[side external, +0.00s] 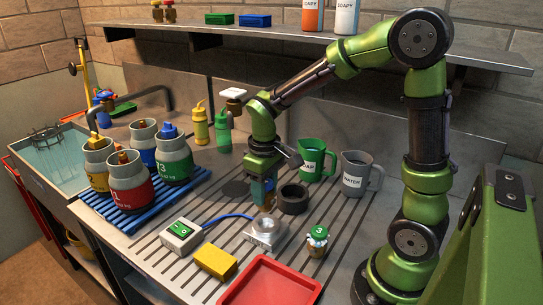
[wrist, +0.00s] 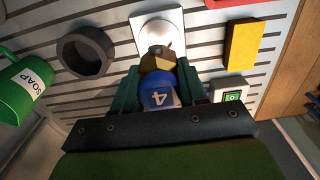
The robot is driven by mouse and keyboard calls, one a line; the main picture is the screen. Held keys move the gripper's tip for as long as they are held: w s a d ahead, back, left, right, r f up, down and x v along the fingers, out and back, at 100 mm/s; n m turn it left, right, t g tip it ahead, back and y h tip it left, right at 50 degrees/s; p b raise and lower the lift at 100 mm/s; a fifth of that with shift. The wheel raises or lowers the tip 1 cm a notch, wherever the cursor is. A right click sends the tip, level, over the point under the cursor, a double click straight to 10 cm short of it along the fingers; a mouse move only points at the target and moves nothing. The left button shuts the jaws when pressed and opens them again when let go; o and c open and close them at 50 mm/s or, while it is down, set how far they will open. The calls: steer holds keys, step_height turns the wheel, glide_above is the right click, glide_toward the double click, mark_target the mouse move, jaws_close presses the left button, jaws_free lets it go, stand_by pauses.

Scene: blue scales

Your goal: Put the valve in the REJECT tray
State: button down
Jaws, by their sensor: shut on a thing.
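The valve (wrist: 158,86) has a blue cap marked 4 and a brass-coloured body. My gripper (wrist: 158,92) is shut on it, with a dark green finger on either side of the cap. In the side external view my gripper (side external: 262,195) points down beside the dark ring, and the valve is mostly hidden between the fingers. The valve is just above or on the scale (side external: 264,231); I cannot tell whether they touch. A red tray (side external: 250,297) lies at the front edge, partly cut off, with no readable REJECT label.
SOAP (side external: 314,160) and WATER (side external: 356,173) jugs stand behind. Several gas cylinders stand on a blue rack (side external: 150,212) at left.

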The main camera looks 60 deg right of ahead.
steer(key=r, duration=0.1)
steer(key=a+r, duration=0.1)
steer(key=r, duration=0.1)
steer(key=shift+a+r+n, duration=0.2)
steer(key=shift+a+n, duration=0.05)
steer(key=shift+n, duration=0.05)
steer(key=s+a+n, duration=0.1)
steer(key=a+n, duration=0.1)
steer(key=a, duration=0.2)
steer(key=n, duration=1.5)
glide_above(258, 295)
steer(key=shift+f, duration=5.85)
steer(key=c, duration=0.6)
jaws_free()
steer(key=shift+f, duration=0.15)
